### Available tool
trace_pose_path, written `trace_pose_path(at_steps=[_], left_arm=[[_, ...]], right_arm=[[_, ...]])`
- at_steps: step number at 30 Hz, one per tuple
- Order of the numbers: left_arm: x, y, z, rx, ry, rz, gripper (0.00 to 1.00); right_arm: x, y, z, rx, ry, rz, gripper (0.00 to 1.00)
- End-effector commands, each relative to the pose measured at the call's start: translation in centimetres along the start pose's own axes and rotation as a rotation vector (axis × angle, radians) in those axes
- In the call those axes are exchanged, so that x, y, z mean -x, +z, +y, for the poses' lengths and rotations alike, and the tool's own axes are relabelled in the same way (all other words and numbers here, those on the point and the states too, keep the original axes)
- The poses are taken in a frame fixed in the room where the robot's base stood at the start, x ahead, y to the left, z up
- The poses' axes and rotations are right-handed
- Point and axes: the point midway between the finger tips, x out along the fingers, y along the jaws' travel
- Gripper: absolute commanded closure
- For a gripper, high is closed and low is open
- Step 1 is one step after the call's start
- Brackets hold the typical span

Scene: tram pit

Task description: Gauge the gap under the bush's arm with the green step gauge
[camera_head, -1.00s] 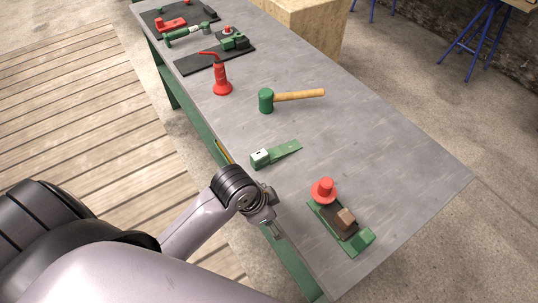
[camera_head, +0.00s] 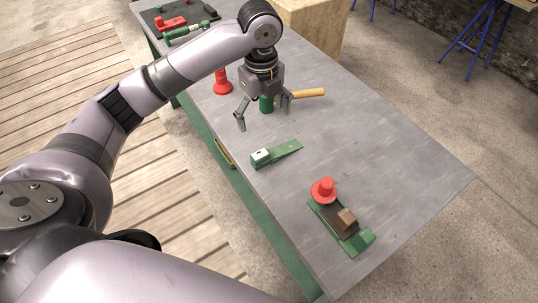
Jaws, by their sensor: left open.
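A green tapered piece with a white block at its left end, which looks like the green step gauge (camera_head: 287,149), lies flat on the grey bench. My left gripper (camera_head: 263,114) is open, fingers pointing down, just beyond the gauge in the picture. Its fingers show on either side of the green mallet head; I cannot tell its height above the bench. No bush with an arm can be made out clearly. A dark mat with a green part and a red ring, visible earlier, is now hidden behind my left arm. My right gripper is not in view.
A mallet (camera_head: 306,93) lies behind the gripper, beside a red bottle-shaped piece (camera_head: 222,84). A green-based tool with a red knob (camera_head: 324,188) and a brown block lies at the near end. A mat (camera_head: 202,11) with red and green tools is at the far end. The bench's right side is clear.

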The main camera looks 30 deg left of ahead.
Motion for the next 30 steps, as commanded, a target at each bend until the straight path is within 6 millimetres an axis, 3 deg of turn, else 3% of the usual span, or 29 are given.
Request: trace_pose_path(at_steps=[5, 18, 25, 30], left_arm=[[-0.9, 0.5, 0.3, -0.017, 0.014, 0.0, 0.15], [-9.8, 0.4, 0.2, -0.015, 0.009, 0.0, 0.15], [-11.7, 0.5, 0.1, -0.015, 0.007, -0.002, 0.15], [-13.5, 0.6, 0.0, -0.014, 0.011, 0.0, 0.15]], right_arm=[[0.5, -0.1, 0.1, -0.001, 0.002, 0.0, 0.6], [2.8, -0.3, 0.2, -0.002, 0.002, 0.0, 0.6], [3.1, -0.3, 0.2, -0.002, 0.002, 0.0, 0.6], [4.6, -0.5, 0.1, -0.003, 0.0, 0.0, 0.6]])
